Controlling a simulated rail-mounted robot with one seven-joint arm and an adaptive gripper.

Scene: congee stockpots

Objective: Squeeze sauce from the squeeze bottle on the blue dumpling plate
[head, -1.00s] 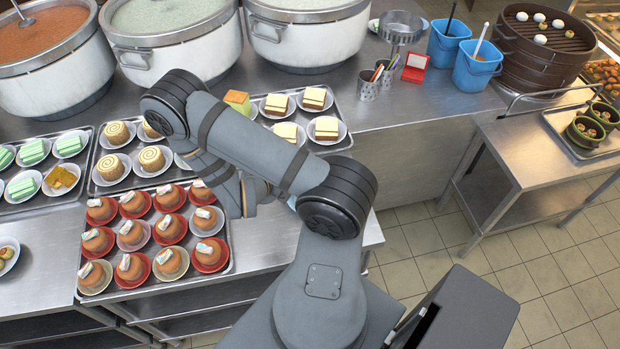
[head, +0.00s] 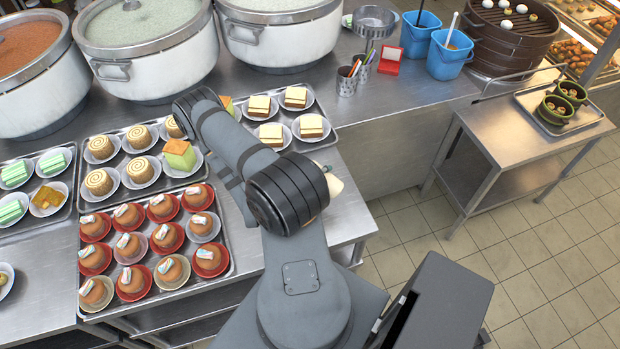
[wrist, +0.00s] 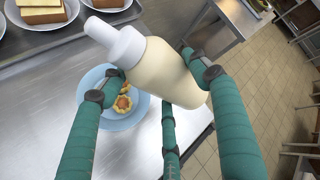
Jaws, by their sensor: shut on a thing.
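The squeeze bottle (wrist: 160,72) has a cream body and a white cap with a nozzle. It is strongly tilted in the wrist view, nozzle toward the upper left. My gripper (wrist: 152,70), with teal fingers, is shut around its body. The blue dumpling plate (wrist: 142,119) lies on the steel counter below the bottle, with small yellow dumplings (wrist: 122,104) on it; the bottle and a finger hide part of it. In the head view a cream part of the bottle (head: 334,185) shows past my arm, which hides my gripper and the plate. No sauce is visible on the dumplings.
Trays of cakes on plates (head: 232,262) fill the counter's left side. Sandwich-like cakes (head: 311,126) stand behind my arm. Large pots (head: 150,55) line the back. The steel counter (wrist: 60,85) is bare beside the blue plate, and its edge drops to the tiled floor (head: 420,230).

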